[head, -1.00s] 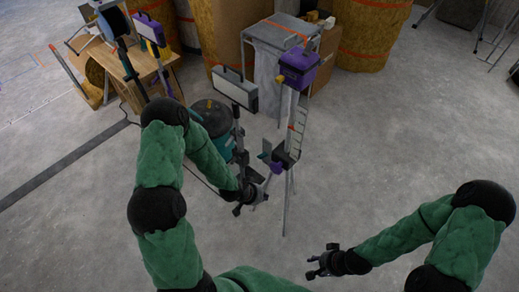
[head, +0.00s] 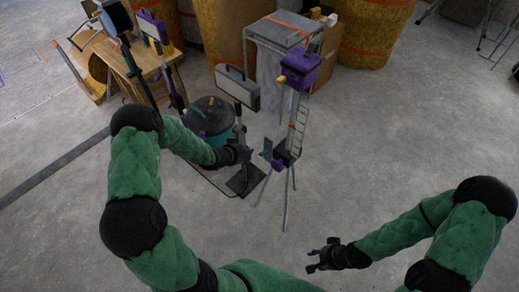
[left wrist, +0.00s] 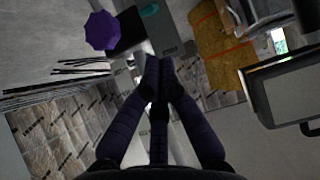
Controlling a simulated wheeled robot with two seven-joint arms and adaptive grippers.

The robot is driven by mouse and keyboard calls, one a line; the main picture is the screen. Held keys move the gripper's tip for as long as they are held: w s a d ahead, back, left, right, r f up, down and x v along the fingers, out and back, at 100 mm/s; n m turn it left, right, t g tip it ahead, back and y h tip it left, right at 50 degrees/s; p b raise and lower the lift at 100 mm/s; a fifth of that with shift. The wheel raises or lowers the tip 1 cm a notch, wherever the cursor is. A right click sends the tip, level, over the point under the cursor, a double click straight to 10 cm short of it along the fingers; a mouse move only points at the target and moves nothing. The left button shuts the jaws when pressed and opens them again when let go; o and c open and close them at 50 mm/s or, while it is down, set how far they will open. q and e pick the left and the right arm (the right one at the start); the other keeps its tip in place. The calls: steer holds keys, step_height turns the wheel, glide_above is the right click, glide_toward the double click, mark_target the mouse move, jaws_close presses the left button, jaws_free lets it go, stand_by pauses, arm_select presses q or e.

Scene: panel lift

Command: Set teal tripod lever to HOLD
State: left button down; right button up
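A tripod (head: 290,190) with a purple head box (head: 298,68) stands centre right in the head view. A black and purple bracket (head: 285,157) sits low on its mast, with a small teal part (head: 267,149) on its left side. The left wrist view shows a purple knob (left wrist: 102,30) and a teal piece (left wrist: 150,10) at the top. My left gripper (head: 243,153) is left of the bracket, apart from it. Its fingers (left wrist: 159,62) meet at the tips with nothing visible between them. My right gripper (head: 315,257) is open and empty, low in front of the tripod. HOLD marking is not readable.
A lamp panel (head: 237,88) and a dark, teal-trimmed drum (head: 210,118) stand behind my left forearm. A black base plate (head: 245,181) lies below my left gripper. A workbench (head: 135,65) and large rolls (head: 368,35) are behind.

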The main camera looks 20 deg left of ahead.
mark_target(263, 153)
arm_select(q)
steer(key=b+x, duration=0.3)
steer(key=x, duration=0.5)
steer(key=shift+f, duration=0.2)
steer(key=shift+x, duration=0.9)
steer(key=shift+r+b, duration=0.1)
steer(key=shift+b, duration=0.2)
steer(key=shift+s+t, duration=0.1)
steer(key=shift+t, duration=0.2)
steer(key=shift+s+f+t+h+b, duration=0.2)
steer(key=shift+f+t+h+b, duration=0.15)
steer(key=shift+b, duration=0.35)
